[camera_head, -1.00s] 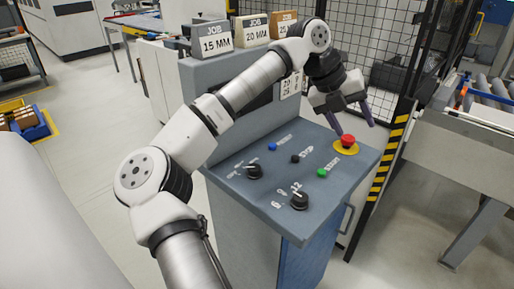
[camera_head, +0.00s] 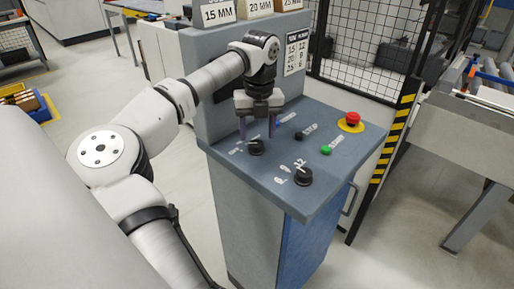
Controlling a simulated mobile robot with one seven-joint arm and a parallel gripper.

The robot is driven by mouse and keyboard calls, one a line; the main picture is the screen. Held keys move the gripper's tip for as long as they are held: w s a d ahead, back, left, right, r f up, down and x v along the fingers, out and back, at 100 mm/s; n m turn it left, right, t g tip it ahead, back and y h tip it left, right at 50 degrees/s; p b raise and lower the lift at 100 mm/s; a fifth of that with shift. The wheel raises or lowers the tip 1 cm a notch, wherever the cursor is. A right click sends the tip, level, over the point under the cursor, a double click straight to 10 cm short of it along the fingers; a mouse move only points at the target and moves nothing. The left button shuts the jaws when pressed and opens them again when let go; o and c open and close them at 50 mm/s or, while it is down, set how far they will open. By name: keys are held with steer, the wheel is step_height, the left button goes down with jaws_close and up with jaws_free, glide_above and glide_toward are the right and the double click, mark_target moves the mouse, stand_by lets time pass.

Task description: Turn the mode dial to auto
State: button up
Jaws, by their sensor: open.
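The control panel (camera_head: 232,165) has a sloped grey top with two black rotary dials. The left dial (camera_head: 256,147) has small labels around its far-left side, too small to read; it appears to be the mode dial. The front dial (camera_head: 303,177) has a "12" mark beside it. My gripper (camera_head: 258,130) points down with its two fingers spread, just above and behind the left dial, and holds nothing. From this view I cannot tell whether the fingers touch the dial. The dial's exact pointer direction is unclear.
A red emergency stop (camera_head: 352,119) on a yellow base, a green button (camera_head: 326,150) and a black button (camera_head: 299,136) lie to the right on the panel. A number chart (camera_head: 296,54) hangs on the upright back. A striped post (camera_head: 393,140) and mesh fence (camera_head: 365,55) stand right.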

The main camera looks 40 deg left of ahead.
mark_target(257, 143)
steer(key=shift+f+b, duration=0.55)
steer(key=shift+f, duration=0.95)
steer(key=c, duration=1)
